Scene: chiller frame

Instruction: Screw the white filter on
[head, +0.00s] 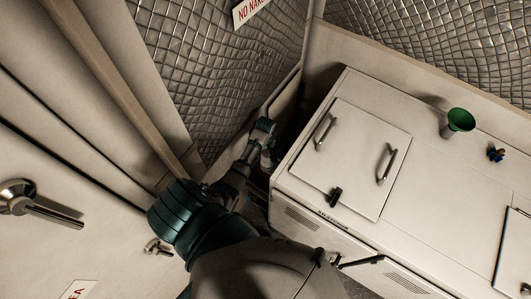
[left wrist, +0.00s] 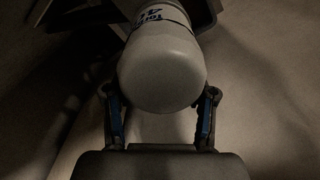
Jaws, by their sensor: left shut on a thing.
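The white filter (left wrist: 163,68) is a pale rounded cylinder with dark lettering on its side. It fills the middle of the left wrist view, its rounded end facing the camera. My left gripper (left wrist: 162,96) has one finger on each side of it and is shut on it. In the head view my left arm reaches down into the dark gap beside the white cabinet, and the filter is hidden there. The filter's far end is by a dark bracket-like part (left wrist: 85,22) in the wrist view; I cannot tell whether they touch. My right gripper is not in view.
The white cabinet (head: 440,200) has a lid with two handles (head: 387,165). A green funnel (head: 460,120) and a small blue-and-orange item (head: 496,154) are on top. A quilted metallic wall (head: 215,75) and a door lever (head: 40,205) flank the narrow gap.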

